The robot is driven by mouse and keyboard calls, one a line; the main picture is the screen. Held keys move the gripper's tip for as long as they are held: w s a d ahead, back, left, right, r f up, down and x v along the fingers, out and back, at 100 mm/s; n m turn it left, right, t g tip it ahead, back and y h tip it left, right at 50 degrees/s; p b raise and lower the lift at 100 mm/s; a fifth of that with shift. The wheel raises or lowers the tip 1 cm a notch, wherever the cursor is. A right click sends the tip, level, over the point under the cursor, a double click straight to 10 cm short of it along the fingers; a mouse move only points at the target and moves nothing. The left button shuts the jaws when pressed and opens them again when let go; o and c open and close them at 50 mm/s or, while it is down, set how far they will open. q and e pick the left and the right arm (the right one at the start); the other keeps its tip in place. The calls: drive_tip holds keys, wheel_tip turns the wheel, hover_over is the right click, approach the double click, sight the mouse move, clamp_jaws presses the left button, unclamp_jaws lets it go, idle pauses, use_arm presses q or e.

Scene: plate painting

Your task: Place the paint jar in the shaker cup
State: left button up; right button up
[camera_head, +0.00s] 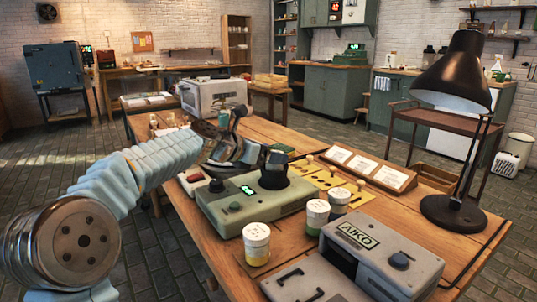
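Three white-lidded paint jars stand upright on the wooden table: one with a yellow band (257,245), one with a green band (317,217) and a darker one (339,202) behind it. A black shaker cup (273,177) sits on top of a grey-green machine (240,214) with a lit green display. My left arm reaches in from the left, and its gripper (268,158) is close to the cup's rim at the back left. Its fingers are small and dark, so I cannot tell whether they are open or hold anything. My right gripper is not in view.
A grey machine labelled AIKO (385,262) stands at the front right. A black desk lamp (455,140) stands at the table's right edge. A wooden card tray (370,170) and a yellow board (325,180) lie behind the jars. A white machine (212,95) stands farther back.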

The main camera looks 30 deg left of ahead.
use_arm(q)
drive_tip(key=shift+o, duration=0.4)
drive_tip(key=shift+r, duration=0.15)
drive_tip(key=v, duration=1.2)
drive_tip(key=shift+b, duration=0.3)
idle(1.4)
